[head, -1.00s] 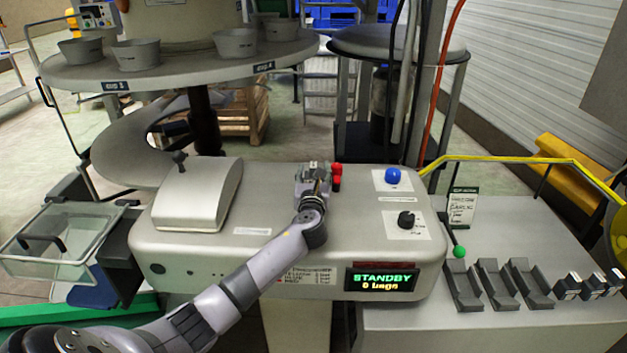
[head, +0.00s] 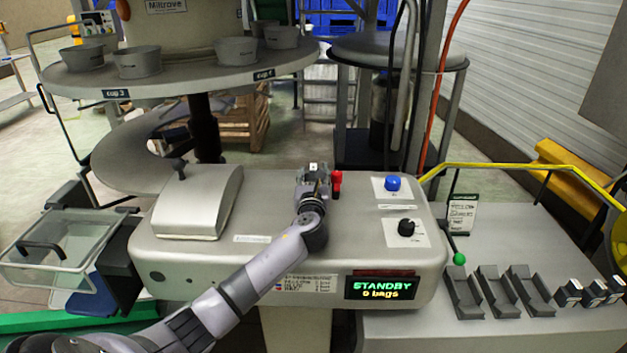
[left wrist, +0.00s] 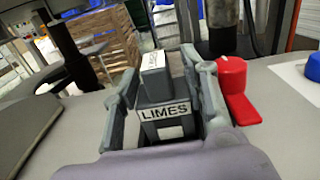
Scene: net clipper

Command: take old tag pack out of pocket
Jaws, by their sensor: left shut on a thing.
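My left gripper (head: 314,180) is over the back part of the grey machine top, just left of a red lever. It is shut on a dark grey tag pack (left wrist: 157,90), which sits upright between its fingers in the left wrist view. The pack's top also shows as a small light patch in the head view (head: 314,167). My right gripper is not in view.
The red lever (left wrist: 233,85) stands close to the right finger. A blue button (head: 392,184) and black knob (head: 406,228) are further right. The display (head: 382,288) reads "STANDBY 0 bags". Several empty dark holders (head: 495,291) and small packs (head: 569,292) are on the right bench.

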